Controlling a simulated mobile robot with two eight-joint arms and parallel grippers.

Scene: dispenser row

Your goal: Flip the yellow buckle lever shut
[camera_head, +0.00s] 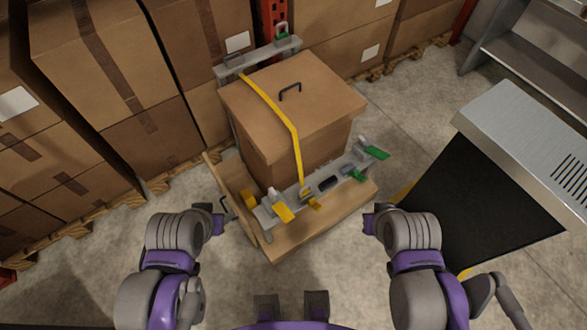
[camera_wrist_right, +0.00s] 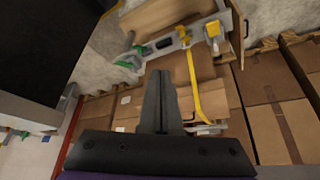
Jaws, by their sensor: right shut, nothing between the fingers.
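A cardboard box (camera_head: 318,101) stands on a wooden cart, with a yellow strap (camera_head: 283,118) running over its top and down to a grey metal bar (camera_head: 328,184) at the front. Which piece is the buckle lever's free end is too small to tell. My right gripper (camera_head: 369,222) is shut and empty, right of the cart, apart from the bar; its fingers also show in the right wrist view (camera_wrist_right: 160,92). My left gripper (camera_head: 217,220) is beside the cart's left end.
Green levers (camera_head: 375,151) sit at the bar's right end. The wooden cart (camera_head: 290,246) has a raised left side. A dark-fronted metal unit (camera_head: 480,185) stands at right. Stacked cartons (camera_head: 100,60) line the back and left. Bare floor lies between me and the cart.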

